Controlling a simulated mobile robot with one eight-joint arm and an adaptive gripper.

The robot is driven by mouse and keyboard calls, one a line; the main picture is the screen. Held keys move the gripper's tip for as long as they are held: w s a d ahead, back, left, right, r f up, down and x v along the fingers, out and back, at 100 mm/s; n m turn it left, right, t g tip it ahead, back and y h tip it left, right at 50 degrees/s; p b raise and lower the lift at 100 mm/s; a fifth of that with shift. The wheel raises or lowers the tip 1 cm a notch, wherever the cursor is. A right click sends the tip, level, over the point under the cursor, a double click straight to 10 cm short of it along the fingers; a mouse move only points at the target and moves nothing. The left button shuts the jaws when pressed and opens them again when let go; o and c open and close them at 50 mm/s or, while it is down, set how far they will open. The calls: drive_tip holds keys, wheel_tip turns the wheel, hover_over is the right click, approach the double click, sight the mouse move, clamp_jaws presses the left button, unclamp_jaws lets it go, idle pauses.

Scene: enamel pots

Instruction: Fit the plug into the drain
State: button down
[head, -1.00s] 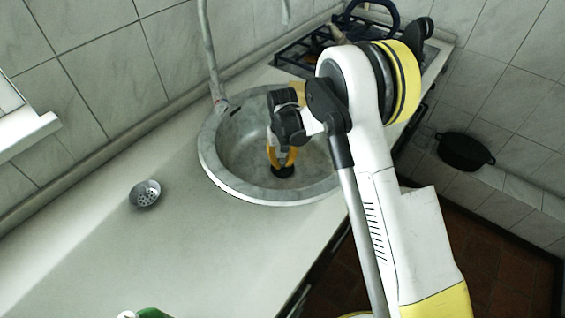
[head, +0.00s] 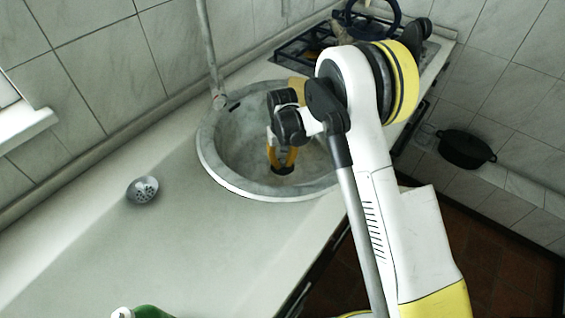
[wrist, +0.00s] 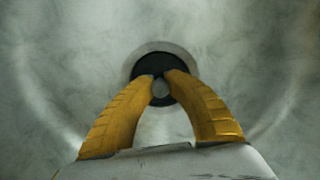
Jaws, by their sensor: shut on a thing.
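My gripper (head: 284,163) reaches down into the round grey sink (head: 226,170). Its yellow fingers also show in the wrist view (wrist: 161,78), with their tips together on a small grey knob. The dark round plug (wrist: 148,65) lies under the fingertips, and my gripper is shut on it. A pale metal ring, the drain (wrist: 181,51), shows around the plug in the wrist view. In the head view the dark plug (head: 283,171) is at the sink bottom, partly behind the fingers. I cannot tell whether it is seated or just above the drain.
A metal strainer (head: 142,190) lies on the pale counter (head: 190,245) left of the sink. A green object (head: 150,312) is at the bottom edge. The faucet (head: 211,60) rises at the sink's back left.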

drive_tip(key=shift+f, duration=0.15)
drive_tip(key=shift+f, duration=0.5)
drive_tip(key=c, duration=1.3)
unclamp_jaws()
drive_tip(key=shift+c, duration=0.2)
drive_tip(key=shift+r, duration=0.1)
drive_tip(key=shift+r+p, duration=1.4)
drive_tip(key=shift+r, duration=1.55)
